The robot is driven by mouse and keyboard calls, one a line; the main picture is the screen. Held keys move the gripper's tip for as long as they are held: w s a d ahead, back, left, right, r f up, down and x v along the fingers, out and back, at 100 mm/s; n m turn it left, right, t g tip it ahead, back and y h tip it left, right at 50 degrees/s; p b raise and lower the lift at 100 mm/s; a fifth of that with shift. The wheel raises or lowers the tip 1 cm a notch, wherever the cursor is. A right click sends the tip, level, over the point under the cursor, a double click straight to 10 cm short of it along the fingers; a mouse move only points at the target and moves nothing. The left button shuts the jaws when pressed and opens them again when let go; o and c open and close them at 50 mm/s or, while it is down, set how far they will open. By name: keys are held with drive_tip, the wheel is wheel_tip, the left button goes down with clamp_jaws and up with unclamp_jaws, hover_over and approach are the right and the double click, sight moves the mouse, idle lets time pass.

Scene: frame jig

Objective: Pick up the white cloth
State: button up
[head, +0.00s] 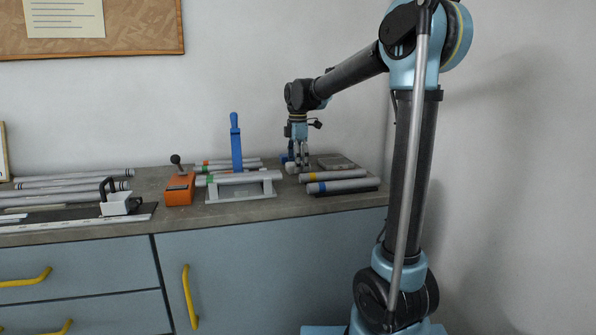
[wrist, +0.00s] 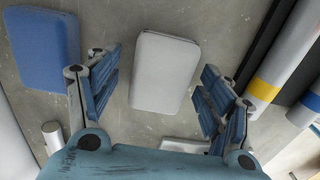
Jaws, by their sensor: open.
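The white cloth (wrist: 164,72) shows in the wrist view as a pale, round-cornered rectangular pad lying on the grey worktop. My gripper (wrist: 160,88) is open, with one finger on each side of the cloth's near part. The fingers look apart from it, and nothing is held. In the head view my gripper (head: 300,164) points down over the back of the bench. I cannot make out the white cloth for sure there; the gripper and rolls are in the way.
A blue pad (wrist: 45,48) lies left of the cloth. A pale tube with a yellow band (wrist: 285,62) lies close on the right. In the head view, a grey cradle (head: 240,195) holding a tube and an orange lever box (head: 179,190) stand left of my gripper.

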drive_tip(key=shift+f, duration=0.25)
drive_tip(key=c, duration=1.1)
drive_tip(key=shift+o, duration=0.2)
drive_tip(key=shift+r, duration=0.1)
wheel_tip(320, 180, up, 10)
drive_tip(key=shift+f, duration=0.1)
